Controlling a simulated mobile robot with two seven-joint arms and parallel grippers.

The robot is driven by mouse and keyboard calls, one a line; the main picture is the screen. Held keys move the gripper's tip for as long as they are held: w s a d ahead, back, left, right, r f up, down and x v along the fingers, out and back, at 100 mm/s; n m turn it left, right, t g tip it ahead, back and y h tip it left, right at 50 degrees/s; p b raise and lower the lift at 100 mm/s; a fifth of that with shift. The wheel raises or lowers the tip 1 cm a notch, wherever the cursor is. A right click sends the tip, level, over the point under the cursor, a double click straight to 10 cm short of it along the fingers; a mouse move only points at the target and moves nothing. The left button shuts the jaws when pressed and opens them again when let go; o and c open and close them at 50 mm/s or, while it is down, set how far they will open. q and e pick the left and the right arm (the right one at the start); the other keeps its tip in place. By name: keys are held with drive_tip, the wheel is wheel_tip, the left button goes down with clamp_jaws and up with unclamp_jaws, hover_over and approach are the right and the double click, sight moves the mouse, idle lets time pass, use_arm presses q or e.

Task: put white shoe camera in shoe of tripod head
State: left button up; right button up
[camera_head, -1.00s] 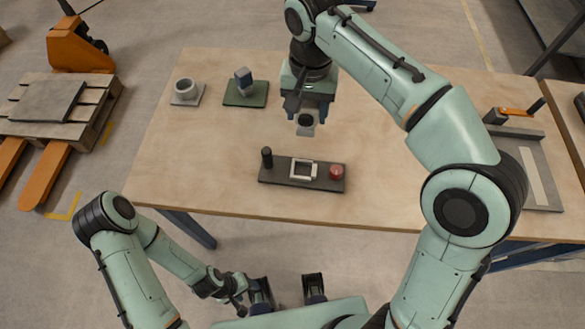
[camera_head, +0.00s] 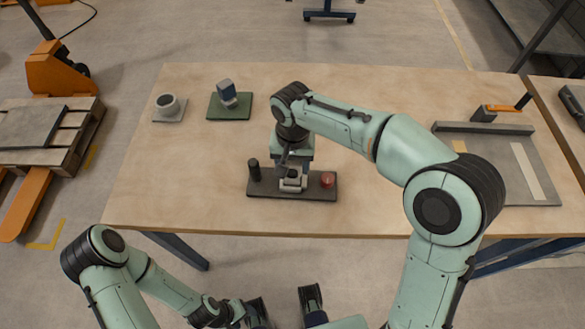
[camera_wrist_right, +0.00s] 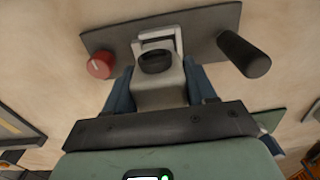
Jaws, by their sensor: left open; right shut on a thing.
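The tripod head is a dark plate (camera_head: 318,192) with a black handle (camera_head: 254,170), a red knob (camera_head: 328,180) and a white square shoe (camera_head: 292,186). In the right wrist view the shoe (camera_wrist_right: 160,36) shows beyond the camera. My right gripper (camera_head: 291,172) is shut on the whitish camera (camera_wrist_right: 160,92), which has a black round lens (camera_wrist_right: 155,62). The camera is right at the shoe, partly overlapping it in view. Whether it is seated or just above cannot be told. My left gripper (camera_head: 284,308) is open and empty below the table's front edge.
A grey cup-like piece on a grey plate (camera_head: 168,106) and a blue piece on a green plate (camera_head: 229,104) stand at the table's back left. The table's left front is clear.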

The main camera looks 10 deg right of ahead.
drive_tip(key=shift+f, duration=1.15)
drive_tip(key=shift+f, duration=0.1)
drive_tip(key=shift+f, duration=0.15)
drive_tip(key=o, duration=1.1)
drive_tip(key=shift+o, duration=0.2)
wheel_tip(320, 180, up, 13)
drive_tip(key=shift+f+p, duration=0.2)
drive_tip(key=shift+p, duration=0.8)
